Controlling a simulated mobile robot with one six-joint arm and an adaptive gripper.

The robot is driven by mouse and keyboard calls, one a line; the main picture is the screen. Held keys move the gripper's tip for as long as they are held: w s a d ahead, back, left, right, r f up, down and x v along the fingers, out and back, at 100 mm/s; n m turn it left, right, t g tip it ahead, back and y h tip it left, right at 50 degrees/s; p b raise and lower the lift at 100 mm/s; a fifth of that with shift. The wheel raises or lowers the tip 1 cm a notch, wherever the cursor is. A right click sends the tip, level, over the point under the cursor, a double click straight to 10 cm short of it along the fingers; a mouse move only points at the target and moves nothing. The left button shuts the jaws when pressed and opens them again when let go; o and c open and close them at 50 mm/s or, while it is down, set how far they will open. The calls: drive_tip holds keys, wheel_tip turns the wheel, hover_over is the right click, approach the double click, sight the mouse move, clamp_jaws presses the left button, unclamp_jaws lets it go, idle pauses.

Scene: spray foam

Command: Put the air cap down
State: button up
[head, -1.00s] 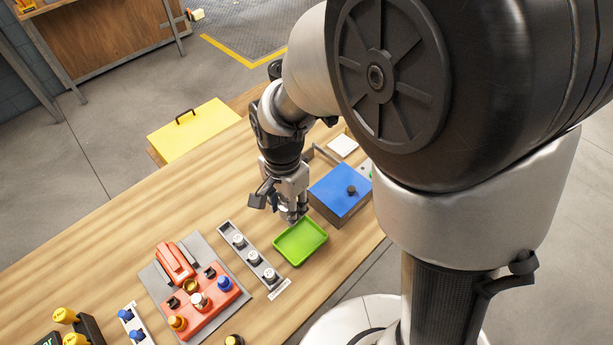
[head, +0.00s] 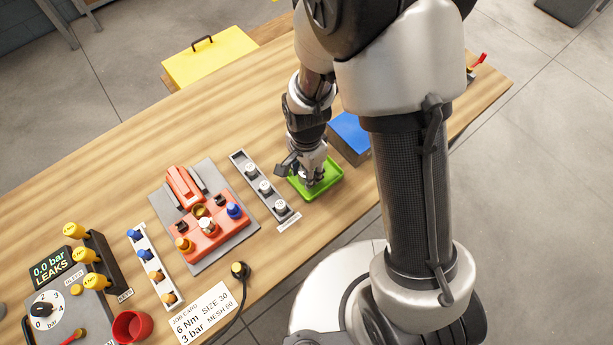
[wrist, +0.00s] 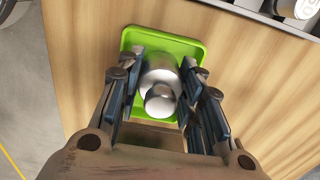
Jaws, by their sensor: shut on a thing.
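My gripper (head: 313,183) points down over the green tray (head: 338,174). In the wrist view my gripper (wrist: 162,70) is shut on the silver, rounded air cap (wrist: 160,72), one finger pad on each side. The cap lies within the outline of the green tray (wrist: 165,34). I cannot tell whether the cap touches the tray floor. In the head view the cap is hidden by my fingers.
A grey rack (head: 239,163) with several white-topped parts stands just left of the tray. A blue box (head: 351,133) is close behind it on the right. A red fixture (head: 205,239) on a grey plate is further left. Bare wood lies behind the rack.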

wheel_tip(320, 180, down, 3)
drive_tip(key=shift+f+b, duration=0.1)
drive_tip(key=shift+b, duration=0.3)
drive_tip(key=o, duration=0.8)
drive_tip(key=shift+c, duration=0.2)
